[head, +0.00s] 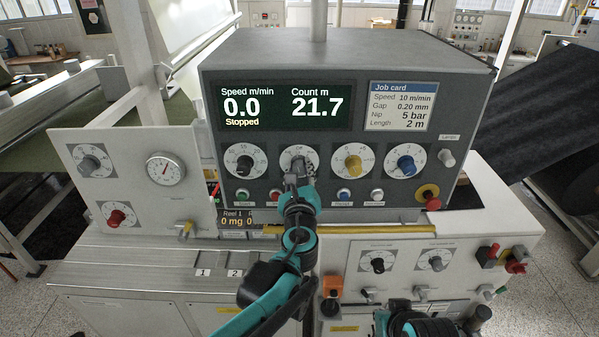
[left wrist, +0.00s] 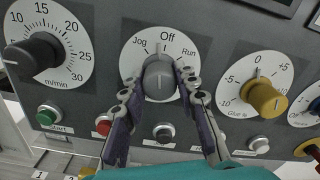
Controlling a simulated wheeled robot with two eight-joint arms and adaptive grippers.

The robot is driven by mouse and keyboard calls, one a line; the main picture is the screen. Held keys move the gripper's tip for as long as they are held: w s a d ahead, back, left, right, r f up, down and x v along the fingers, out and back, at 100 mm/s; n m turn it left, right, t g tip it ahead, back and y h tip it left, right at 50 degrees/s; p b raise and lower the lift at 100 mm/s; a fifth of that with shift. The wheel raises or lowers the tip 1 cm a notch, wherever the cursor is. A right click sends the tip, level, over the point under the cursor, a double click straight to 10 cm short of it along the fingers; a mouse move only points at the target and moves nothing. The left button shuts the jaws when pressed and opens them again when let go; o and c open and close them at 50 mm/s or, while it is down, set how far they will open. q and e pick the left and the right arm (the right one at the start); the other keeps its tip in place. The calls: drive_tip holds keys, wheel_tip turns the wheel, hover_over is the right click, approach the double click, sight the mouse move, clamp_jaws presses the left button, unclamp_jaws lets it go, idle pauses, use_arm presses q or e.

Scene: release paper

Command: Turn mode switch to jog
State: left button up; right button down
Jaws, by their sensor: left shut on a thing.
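The mode switch is a dark grey round knob (left wrist: 159,78) on a white dial marked Jog at the left, Off at the top and Run at the right. Its white mark points up at about Off. My left gripper (left wrist: 160,86) has one finger on each side of the knob and is shut on it. In the head view my left gripper (head: 298,172) is in front of the second dial from the left and hides most of the knob. Part of my right arm shows at the bottom edge; its fingers are not visible.
A black speed knob (left wrist: 33,54) sits left of the switch and a yellow knob (left wrist: 264,97) right of it. Green (left wrist: 47,114) and red (left wrist: 104,124) buttons lie below. The display (head: 285,106) reads Stopped. A red emergency button (head: 431,198) is at the panel's lower right.

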use_arm(q)
drive_tip(key=n+b, duration=0.1)
drive_tip(key=n, duration=0.5)
drive_tip(key=shift+n, duration=0.3)
idle(0.4)
drive_tip(key=o, duration=1.2)
drive_tip(key=shift+c, duration=0.2)
drive_tip(key=s, duration=1.2)
